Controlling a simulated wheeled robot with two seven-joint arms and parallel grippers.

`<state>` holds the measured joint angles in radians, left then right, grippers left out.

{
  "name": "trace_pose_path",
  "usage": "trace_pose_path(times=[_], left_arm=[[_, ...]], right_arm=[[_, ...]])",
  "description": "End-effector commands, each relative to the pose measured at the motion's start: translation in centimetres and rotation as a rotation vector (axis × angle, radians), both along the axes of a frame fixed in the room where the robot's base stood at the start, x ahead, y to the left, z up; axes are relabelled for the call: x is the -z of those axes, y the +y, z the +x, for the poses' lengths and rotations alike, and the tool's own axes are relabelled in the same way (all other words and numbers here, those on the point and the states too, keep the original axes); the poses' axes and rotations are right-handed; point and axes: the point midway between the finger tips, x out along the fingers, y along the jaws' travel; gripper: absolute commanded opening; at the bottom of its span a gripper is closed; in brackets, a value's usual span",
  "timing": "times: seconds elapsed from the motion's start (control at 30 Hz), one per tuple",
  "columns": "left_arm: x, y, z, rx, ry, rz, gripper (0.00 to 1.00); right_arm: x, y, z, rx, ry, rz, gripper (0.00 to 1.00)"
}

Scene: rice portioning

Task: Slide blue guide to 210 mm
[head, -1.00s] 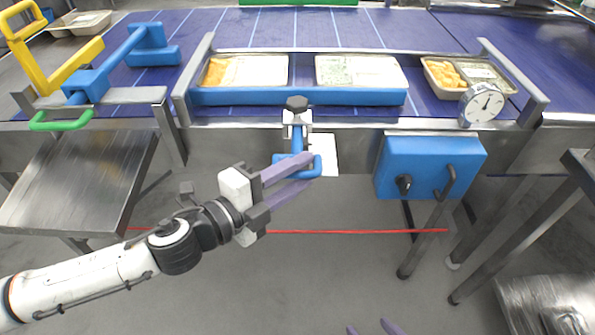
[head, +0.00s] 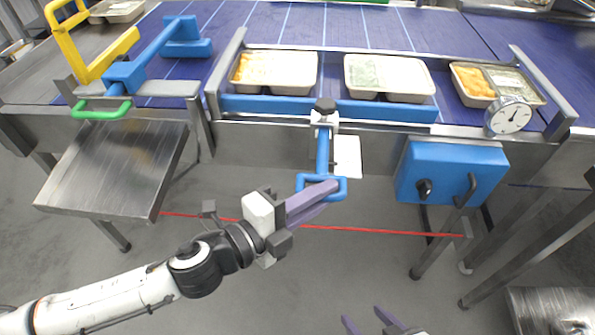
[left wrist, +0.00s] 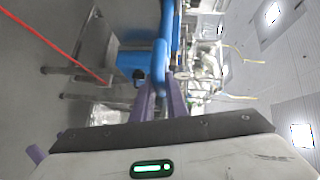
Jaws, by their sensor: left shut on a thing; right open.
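The blue guide (head: 390,111) is a long bar lying across the belt just in front of two food trays. Its rod runs toward me through a white bracket with a black knob (head: 325,104) and ends in a blue loop handle (head: 341,188). My left gripper (head: 328,196) is shut on that handle, which also shows between its fingers in the left wrist view (left wrist: 158,68). A white plate (head: 348,157) hangs beside the rod; no marks on it are readable. My right gripper (head: 368,320) is open and empty at the bottom edge, partly out of frame.
Trays stand behind the guide (head: 275,72), (head: 390,78); another tray (head: 490,85) sits right, by a dial gauge (head: 508,116). A blue box (head: 450,172) is right of the handle. A steel side table (head: 115,170) and green handle (head: 100,110) are left.

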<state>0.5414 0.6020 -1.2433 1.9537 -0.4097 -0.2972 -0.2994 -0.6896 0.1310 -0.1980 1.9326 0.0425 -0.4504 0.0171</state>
Motion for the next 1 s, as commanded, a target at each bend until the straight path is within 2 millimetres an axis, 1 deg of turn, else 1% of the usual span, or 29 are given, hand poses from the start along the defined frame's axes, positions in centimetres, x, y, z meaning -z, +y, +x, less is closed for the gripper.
trace_pose_path(times=[0.1,0.37,0.4,0.47,0.5,0.83,0.93,1.0], left_arm=[[0.0,-0.6,-0.6,0.015,-0.001,0.002,0.00],[0.2,-0.6,-0.8,0.019,0.000,0.003,0.00],[0.2,-0.6,-0.8,0.019,0.000,0.003,0.18],[0.2,-0.6,-0.8,0.017,0.001,0.003,0.28],[0.2,-0.6,-0.7,0.016,0.001,0.003,0.32],[0.1,-0.3,-0.8,0.014,0.000,0.002,0.32],[0.0,0.6,-1.4,0.013,0.000,0.003,0.32],[-0.2,1.6,-2.1,0.013,0.001,0.003,0.32]], right_arm=[[0.0,-0.4,0.0,0.004,0.004,-0.005,0.54],[0.3,-0.5,0.0,0.005,0.006,-0.008,0.54],[0.3,-0.5,0.0,0.004,0.006,-0.008,0.54],[0.3,-0.5,0.0,0.004,0.006,-0.008,0.54],[0.2,-0.5,0.0,0.004,0.006,-0.008,0.54],[0.0,-0.3,0.1,0.001,0.000,-0.004,0.54],[0.0,-0.2,0.1,0.001,-0.001,-0.004,0.54],[0.0,-0.2,0.1,0.000,-0.001,-0.004,0.54]])
